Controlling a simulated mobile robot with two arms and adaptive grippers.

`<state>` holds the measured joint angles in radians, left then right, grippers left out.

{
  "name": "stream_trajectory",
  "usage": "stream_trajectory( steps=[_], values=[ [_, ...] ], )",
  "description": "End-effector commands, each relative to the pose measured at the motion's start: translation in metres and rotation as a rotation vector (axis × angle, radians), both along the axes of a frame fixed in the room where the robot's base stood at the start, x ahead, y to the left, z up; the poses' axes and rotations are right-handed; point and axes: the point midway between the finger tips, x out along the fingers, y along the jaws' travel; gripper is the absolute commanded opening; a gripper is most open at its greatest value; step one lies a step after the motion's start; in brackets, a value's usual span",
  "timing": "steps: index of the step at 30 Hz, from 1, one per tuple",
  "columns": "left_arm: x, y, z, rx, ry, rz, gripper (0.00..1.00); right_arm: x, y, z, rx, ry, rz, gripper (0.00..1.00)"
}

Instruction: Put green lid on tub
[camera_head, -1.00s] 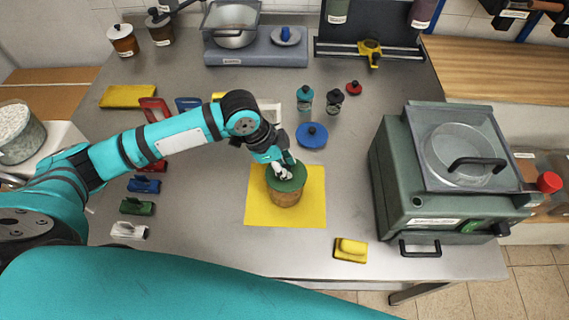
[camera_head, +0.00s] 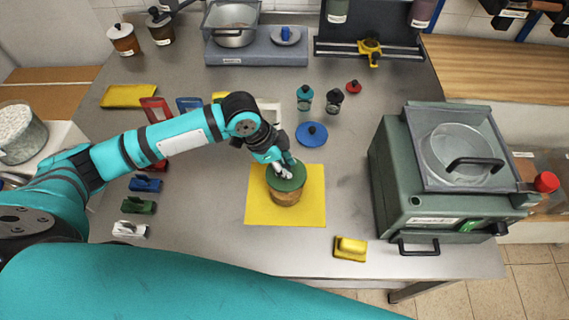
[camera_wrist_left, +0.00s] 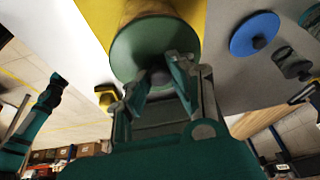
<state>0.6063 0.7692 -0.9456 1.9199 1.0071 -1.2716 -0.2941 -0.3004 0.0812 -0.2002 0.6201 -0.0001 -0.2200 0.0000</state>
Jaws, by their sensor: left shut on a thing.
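The green lid (camera_head: 292,184) is at the top of the brown tub (camera_head: 285,197), which stands on the yellow mat (camera_head: 257,211). My left gripper (camera_head: 285,172) is above the lid and shut on its knob. In the left wrist view the green lid (camera_wrist_left: 143,45) shows as a disc with its dark knob (camera_wrist_left: 158,76) between my fingers. Part of the tub shows behind it. I cannot tell whether the lid sits fully flat on the rim. My right gripper is not in view.
A blue lid (camera_head: 312,134) lies behind the mat, with small jars (camera_head: 305,98) beyond it. A yellow block (camera_head: 350,249) lies at the front right. A grey-green machine (camera_head: 440,190) stands at the right. Several coloured clips (camera_head: 146,184) lie at the left.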

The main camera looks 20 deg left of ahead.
Motion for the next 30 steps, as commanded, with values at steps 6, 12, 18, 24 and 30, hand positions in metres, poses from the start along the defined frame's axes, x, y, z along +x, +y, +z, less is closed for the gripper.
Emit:
stream_trajectory(
  steps=[6,12,18,24,30],
  values=[
    [-0.0002,-0.0001,0.0003,0.0,0.0,0.0,0.08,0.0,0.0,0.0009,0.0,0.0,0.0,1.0],
    [-0.0005,-0.0001,0.0007,-0.001,0.001,0.001,0.08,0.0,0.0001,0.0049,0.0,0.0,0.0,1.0],
    [-0.0007,0.0,0.0001,0.0,0.002,0.0,0.08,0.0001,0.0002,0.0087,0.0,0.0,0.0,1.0],
    [-0.0006,-0.0001,-0.0009,0.0,0.001,0.0,0.08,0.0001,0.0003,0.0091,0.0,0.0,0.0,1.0],
    [-0.0005,-0.0001,-0.0008,0.0,0.001,0.0,0.07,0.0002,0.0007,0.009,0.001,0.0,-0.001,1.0]
  ],
)
